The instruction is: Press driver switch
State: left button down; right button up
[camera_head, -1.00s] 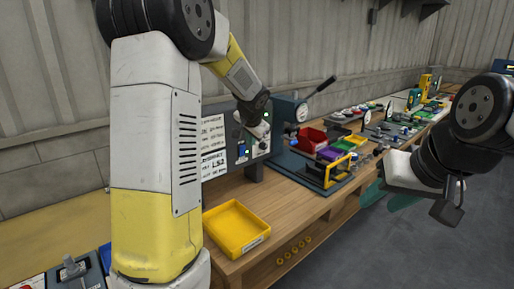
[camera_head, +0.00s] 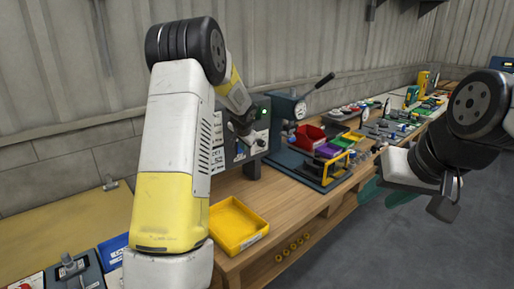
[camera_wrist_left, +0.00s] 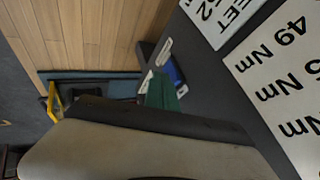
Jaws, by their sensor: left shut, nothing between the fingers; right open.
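A dark upright panel (camera_head: 259,137) with white text labels stands on the wooden bench. A lit green lamp (camera_head: 264,112) is near its top. A small blue switch (camera_head: 240,148) is low on the panel; it also shows in the left wrist view (camera_wrist_left: 175,73) between white labels, partly hidden. I cannot read its labels. My left gripper (camera_head: 248,140) is at the panel front, close to the switch, and shut with nothing in it. Its green tip (camera_wrist_left: 162,92) overlaps the switch area in the wrist view; contact cannot be told. My right gripper (camera_head: 386,193) is open and empty, out over the floor.
A yellow tray (camera_head: 238,226) sits on the bench in front of the panel. Red (camera_head: 308,137) and purple (camera_head: 328,150) bins and a lever press (camera_head: 287,110) stand to its right. More tools line the bench further back. The floor at right is clear.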

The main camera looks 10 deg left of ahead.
pick_arm(q)
jog(key=shift+w+a, duration=0.15)
jog(key=shift+a, duration=0.05)
jog(key=shift+w+a+r, duration=0.15)
jog(key=shift+w+a, duration=0.05)
jog(key=shift+a, duration=0.1)
jog(key=shift+r, duration=0.1)
jog(key=shift+r, duration=0.75)
